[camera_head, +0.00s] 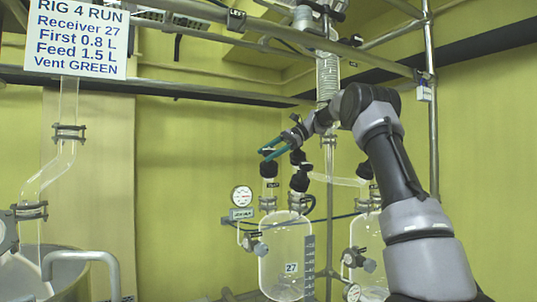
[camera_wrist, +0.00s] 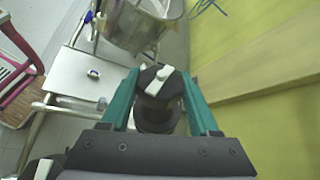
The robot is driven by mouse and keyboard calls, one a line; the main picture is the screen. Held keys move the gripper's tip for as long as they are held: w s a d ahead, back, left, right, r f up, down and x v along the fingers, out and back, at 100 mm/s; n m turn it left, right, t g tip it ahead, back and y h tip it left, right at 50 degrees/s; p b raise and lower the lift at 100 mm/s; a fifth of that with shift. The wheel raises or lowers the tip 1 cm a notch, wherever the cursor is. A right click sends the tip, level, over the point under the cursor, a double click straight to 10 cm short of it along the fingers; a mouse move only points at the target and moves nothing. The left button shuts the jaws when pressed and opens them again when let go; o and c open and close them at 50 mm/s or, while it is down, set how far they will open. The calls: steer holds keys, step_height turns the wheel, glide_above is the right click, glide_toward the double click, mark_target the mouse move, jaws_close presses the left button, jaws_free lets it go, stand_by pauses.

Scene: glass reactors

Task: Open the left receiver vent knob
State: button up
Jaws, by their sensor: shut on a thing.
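The left receiver (camera_head: 287,265) is a clear glass vessel labelled 27. A black vent knob (camera_head: 268,169) stands on a glass neck at its upper left. In the wrist view this knob (camera_wrist: 150,94) carries a white pointer bar, which lies at a slant. My gripper (camera_head: 268,153) reaches in from the right, its teal fingers at the knob's top. In the wrist view my gripper (camera_wrist: 160,76) has one finger on each side of the knob, shut on it. The fingers' contact faces are partly hidden.
Another black knob (camera_head: 299,181) stands just right of the held one. A second glass receiver (camera_head: 366,240) is farther right, partly behind my arm. A round gauge (camera_head: 241,196) is at the left. A sign (camera_head: 77,38) reads "Vent GREEN". Metal pipes (camera_head: 330,230) stand around the vessels.

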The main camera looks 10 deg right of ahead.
mark_target(268, 149)
stand_by(0.3)
steer(key=o, duration=1.4)
step_height(268, 149, up, 10)
steer(key=shift+f, duration=0.15)
